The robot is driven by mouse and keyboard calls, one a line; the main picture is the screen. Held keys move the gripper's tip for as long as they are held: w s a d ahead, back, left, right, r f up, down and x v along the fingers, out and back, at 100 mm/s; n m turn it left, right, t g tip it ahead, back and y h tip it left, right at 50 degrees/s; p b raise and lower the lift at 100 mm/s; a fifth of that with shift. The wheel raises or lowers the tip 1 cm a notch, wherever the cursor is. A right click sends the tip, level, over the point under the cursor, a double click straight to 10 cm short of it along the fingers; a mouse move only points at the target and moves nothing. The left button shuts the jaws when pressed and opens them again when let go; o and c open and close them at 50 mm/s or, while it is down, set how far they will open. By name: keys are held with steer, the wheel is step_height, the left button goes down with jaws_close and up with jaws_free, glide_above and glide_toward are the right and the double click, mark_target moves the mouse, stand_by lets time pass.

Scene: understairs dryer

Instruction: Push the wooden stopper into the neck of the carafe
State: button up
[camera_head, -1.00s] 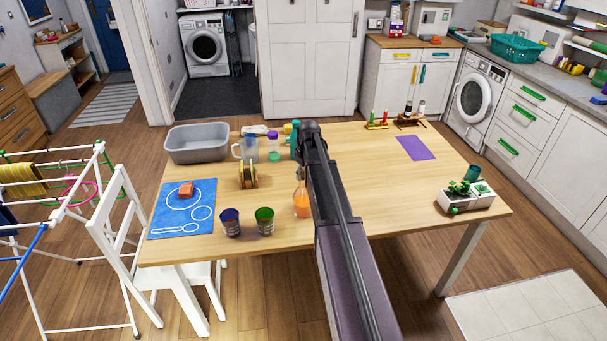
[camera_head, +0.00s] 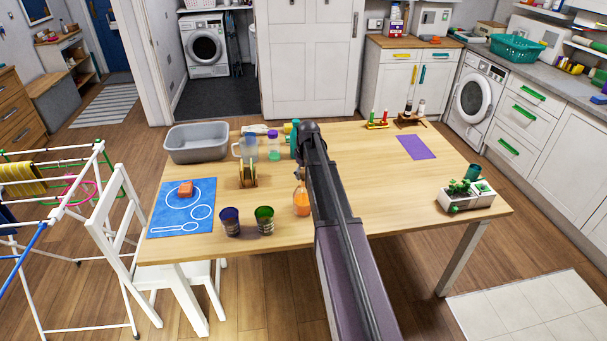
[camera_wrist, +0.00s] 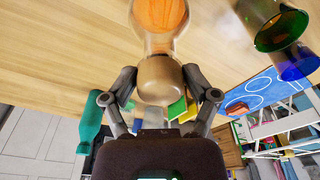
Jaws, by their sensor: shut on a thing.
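The carafe (camera_head: 301,204) stands upright near the table's front edge and holds orange liquid. It also shows in the wrist view (camera_wrist: 160,15), at the top centre. The wooden stopper (camera_wrist: 160,82) is a rounded brown piece at the carafe's neck, between my fingers. My gripper (camera_wrist: 162,92) is shut on it, a finger on each side. The stopper lines up with the neck and appears to meet it, but I cannot tell how deep it sits. In the head view my arm hides most of the gripper and stopper.
Blue (camera_head: 230,222) and green (camera_head: 264,220) cups stand left of the carafe. A wooden-and-dark item (camera_head: 248,174), a jug (camera_head: 244,149) and a grey basin (camera_head: 196,144) are farther back. A blue mat (camera_head: 168,221) lies left. The table right of my arm is mostly clear.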

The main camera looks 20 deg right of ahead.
steer(key=shift+s+f, duration=0.1)
steer(key=shift+s, duration=0.05)
steer(key=o, duration=0.9)
steer(key=shift+o, duration=1)
steer(key=shift+w+f, duration=0.15)
steer(key=shift+w, duration=0.05)
steer(key=shift+r, duration=0.2)
steer(key=shift+r+p, duration=3.4)
steer(key=shift+p, duration=0.15)
steer(key=s+a+m+g, duration=0.1)
steer(key=s+a+m, duration=0.2)
steer(key=s+a, duration=2)
steer(key=s, duration=0.2)
steer(key=shift+s+m, duration=0.3)
steer(key=shift+s, duration=0.05)
